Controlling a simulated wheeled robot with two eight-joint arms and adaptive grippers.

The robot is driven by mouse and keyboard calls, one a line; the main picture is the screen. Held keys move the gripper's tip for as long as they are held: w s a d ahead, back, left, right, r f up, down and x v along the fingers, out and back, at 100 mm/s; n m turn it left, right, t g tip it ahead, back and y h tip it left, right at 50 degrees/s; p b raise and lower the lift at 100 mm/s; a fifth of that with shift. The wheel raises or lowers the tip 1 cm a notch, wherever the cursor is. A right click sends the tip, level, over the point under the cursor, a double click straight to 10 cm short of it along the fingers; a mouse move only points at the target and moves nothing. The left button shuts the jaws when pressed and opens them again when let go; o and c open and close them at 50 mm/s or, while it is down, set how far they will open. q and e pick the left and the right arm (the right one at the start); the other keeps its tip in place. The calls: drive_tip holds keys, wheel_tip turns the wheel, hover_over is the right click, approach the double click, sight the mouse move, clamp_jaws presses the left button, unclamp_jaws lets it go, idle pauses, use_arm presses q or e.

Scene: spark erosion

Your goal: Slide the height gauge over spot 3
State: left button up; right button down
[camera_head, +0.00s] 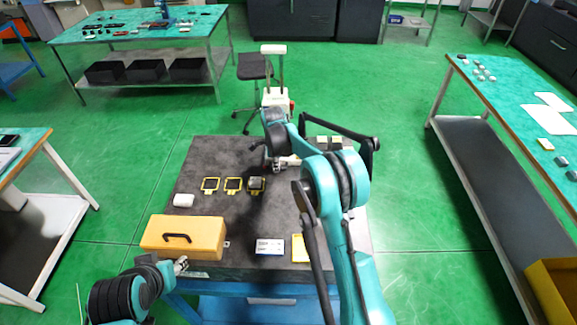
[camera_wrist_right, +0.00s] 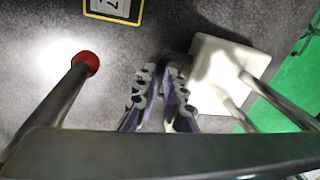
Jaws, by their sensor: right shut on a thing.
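The height gauge (camera_head: 274,97) has a white body, two upright rods and a white crosspiece on top; it stands at the back of the dark table. My right arm hides much of its lower part. In the right wrist view its white base (camera_wrist_right: 215,75) is on the tabletop. My right gripper (camera_wrist_right: 160,75) is shut on a dark part beside this base. In the head view that gripper (camera_head: 276,163) is low over the table.
A yellow toolbox (camera_head: 184,238) stands at the table's front left, with a white item (camera_head: 184,200) behind it. A white-blue card (camera_head: 269,246) and a yellow item (camera_head: 300,248) lie at the front. A red-tipped dark rod (camera_wrist_right: 84,66) shows in the wrist view.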

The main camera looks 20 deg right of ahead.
drive_tip(key=a, duration=0.2)
drive_tip(key=w+a, duration=0.1)
drive_tip(key=a, duration=0.1)
drive_tip(key=shift+w, duration=0.1)
drive_tip(key=shift+d, duration=0.1)
drive_tip(key=c, duration=1.6)
unclamp_jaws()
drive_tip(key=r, duration=0.4)
drive_tip(key=s+r, duration=0.1)
drive_tip(key=r, duration=0.3)
drive_tip(key=s+r, duration=0.1)
drive_tip(key=r, duration=0.2)
drive_tip(key=shift+a+r, duration=0.2)
drive_tip(key=shift+r, duration=0.2)
